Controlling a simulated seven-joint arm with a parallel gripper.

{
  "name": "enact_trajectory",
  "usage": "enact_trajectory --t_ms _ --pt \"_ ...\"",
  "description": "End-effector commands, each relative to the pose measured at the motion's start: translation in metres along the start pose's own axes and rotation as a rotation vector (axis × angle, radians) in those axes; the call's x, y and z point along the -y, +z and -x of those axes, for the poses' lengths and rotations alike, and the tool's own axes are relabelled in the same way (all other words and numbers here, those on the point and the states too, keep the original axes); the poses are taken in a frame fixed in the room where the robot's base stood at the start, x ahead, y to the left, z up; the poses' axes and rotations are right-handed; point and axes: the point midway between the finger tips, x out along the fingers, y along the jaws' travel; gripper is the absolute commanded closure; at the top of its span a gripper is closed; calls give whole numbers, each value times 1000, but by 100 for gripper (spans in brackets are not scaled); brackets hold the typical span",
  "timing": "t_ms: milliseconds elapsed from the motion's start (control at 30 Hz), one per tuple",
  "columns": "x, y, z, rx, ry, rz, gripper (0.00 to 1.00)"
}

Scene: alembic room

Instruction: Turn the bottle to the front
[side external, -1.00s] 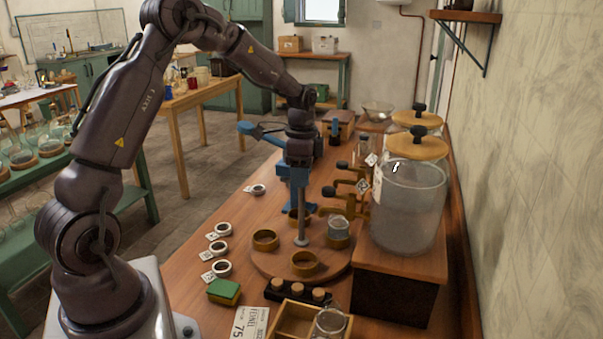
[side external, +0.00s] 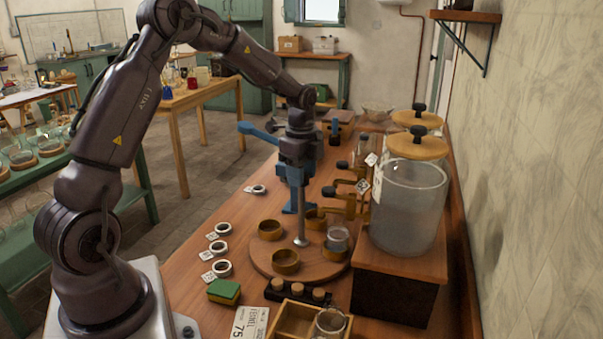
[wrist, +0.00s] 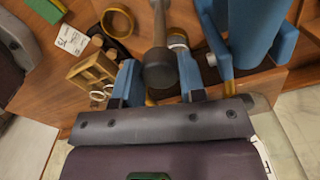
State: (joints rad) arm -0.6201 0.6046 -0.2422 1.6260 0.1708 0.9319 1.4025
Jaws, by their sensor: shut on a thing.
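A round wooden turntable (side external: 262,262) lies on the bench with several brass ring holders on it. A clear glass bottle (side external: 338,238) stands upright in the ring at its right side. A grey metal post (side external: 300,222) rises from the turntable; its dark round top (wrist: 160,68) shows in the wrist view. My gripper (side external: 298,180) is shut on the upper part of the post, above the turntable. In the wrist view its blue fingers (wrist: 158,88) lie on either side of the post top. I cannot clearly make out the bottle in the wrist view.
A blue lever device (side external: 262,131) stands close behind my gripper. Large glass jars (side external: 407,215) stand on a box at the right, with brass taps (side external: 345,192) toward the turntable. A wooden tray (side external: 285,322) and a rack of corks (side external: 298,292) lie in front.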

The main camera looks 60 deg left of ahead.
Motion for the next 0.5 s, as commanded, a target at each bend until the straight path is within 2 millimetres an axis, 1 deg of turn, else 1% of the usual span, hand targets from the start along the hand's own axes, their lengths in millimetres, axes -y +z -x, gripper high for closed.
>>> enact_trajectory --t_ms 33,500 --pt "1 0 3 -1 -5 -24 100" --pt "1 0 4 0 -5 -258 100"
